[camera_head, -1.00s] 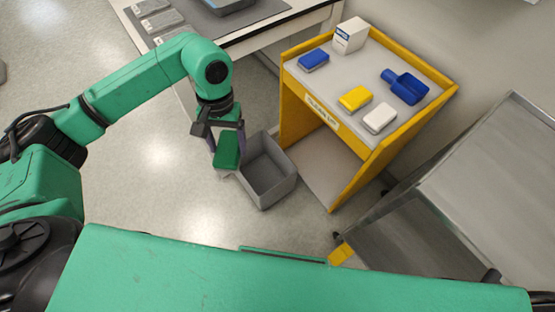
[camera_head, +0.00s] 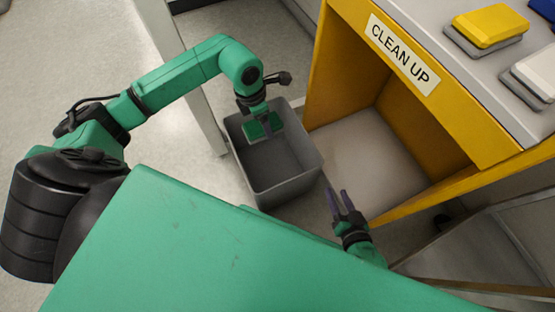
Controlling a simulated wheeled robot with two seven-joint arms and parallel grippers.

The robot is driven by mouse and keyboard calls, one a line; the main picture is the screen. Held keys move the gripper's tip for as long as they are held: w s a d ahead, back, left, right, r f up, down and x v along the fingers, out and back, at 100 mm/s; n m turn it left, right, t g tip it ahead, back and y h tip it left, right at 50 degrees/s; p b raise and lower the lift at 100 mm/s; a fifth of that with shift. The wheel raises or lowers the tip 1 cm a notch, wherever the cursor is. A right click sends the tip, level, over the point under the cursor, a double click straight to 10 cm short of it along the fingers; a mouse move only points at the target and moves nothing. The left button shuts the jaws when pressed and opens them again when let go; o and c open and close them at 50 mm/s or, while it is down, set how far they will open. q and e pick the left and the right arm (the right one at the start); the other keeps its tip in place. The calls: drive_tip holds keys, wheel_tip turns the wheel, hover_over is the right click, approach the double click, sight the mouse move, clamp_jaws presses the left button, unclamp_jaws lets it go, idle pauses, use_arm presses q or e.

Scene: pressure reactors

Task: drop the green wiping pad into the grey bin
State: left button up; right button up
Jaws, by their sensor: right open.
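The green wiping pad (camera_head: 264,127) is at the end of my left gripper (camera_head: 258,118), which appears shut on it. My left gripper points down over the back part of the grey bin (camera_head: 270,184), and the pad shows within the bin's opening. I cannot tell how far below the rim the pad is. The bin stands open on the floor, and its visible inside is empty. My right gripper (camera_head: 339,199) is open and empty, with its purple fingers pointing up just right of the bin's near right corner.
A yellow clean-up station (camera_head: 437,98) stands right of the bin, its lower bay open. On its top are a yellow pad (camera_head: 491,24) and a white pad (camera_head: 540,72). A metal cart (camera_head: 470,248) stands at lower right. Open floor lies at far left.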

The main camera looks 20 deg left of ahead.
use_arm(q)
drive_tip(key=f+n, duration=0.1)
drive_tip(key=w+f+b, duration=0.1)
drive_tip(key=f, duration=0.1)
drive_tip(key=shift+a+n, duration=0.2)
drive_tip(key=shift+n, duration=0.2)
drive_tip(key=shift+f, duration=0.2)
drive_tip(key=shift+f+b, duration=0.55)
drive_tip(key=shift+b, duration=0.1)
wheel_tip(320, 180, down, 4)
drive_tip(key=b, duration=0.3)
drive_tip(key=o, duration=1.1)
drive_tip(key=shift+c, duration=0.2)
drive_tip(key=shift+o, duration=0.5)
use_arm(e)
drive_tip(key=w+r+t+y, duration=0.1)
drive_tip(key=w+r+t, duration=0.7)
drive_tip(key=w+r, duration=0.5)
wheel_tip(320, 180, up, 4)
drive_tip(key=shift+d+f+y, duration=0.15)
drive_tip(key=shift+d+y, duration=0.05)
drive_tip(key=shift+y, duration=0.2)
